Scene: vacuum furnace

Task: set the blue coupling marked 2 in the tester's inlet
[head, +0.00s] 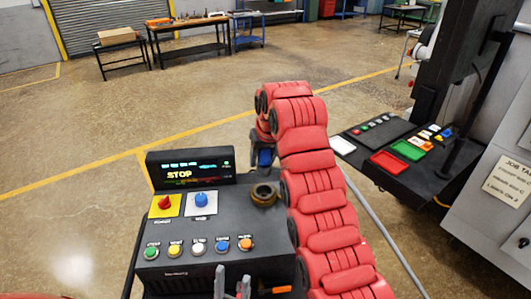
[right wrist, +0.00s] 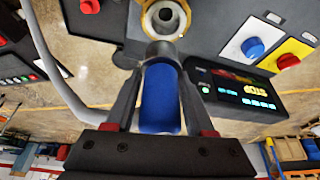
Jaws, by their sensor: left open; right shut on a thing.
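The blue coupling (head: 265,157) is held in my right gripper (head: 262,147), which also shows in the right wrist view (right wrist: 161,78), shut on the coupling's blue body (right wrist: 160,105). No number on it can be read. Its grey end points toward the brass ring of the tester's inlet (right wrist: 165,18). In the head view the inlet (head: 263,193) is on the right of the tester's top (head: 225,215), below the coupling in the picture. The coupling looks apart from the inlet; the exact gap cannot be told. My left gripper (head: 233,285) is open and empty at the tester's front edge.
The tester carries a screen (head: 190,168) reading STOP, a red knob (head: 165,202), a blue knob (head: 201,200) and a row of coloured buttons. At right, a dark shelf (head: 372,175) holds a red tray (head: 388,162) and a green tray (head: 408,150). Benches stand far back.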

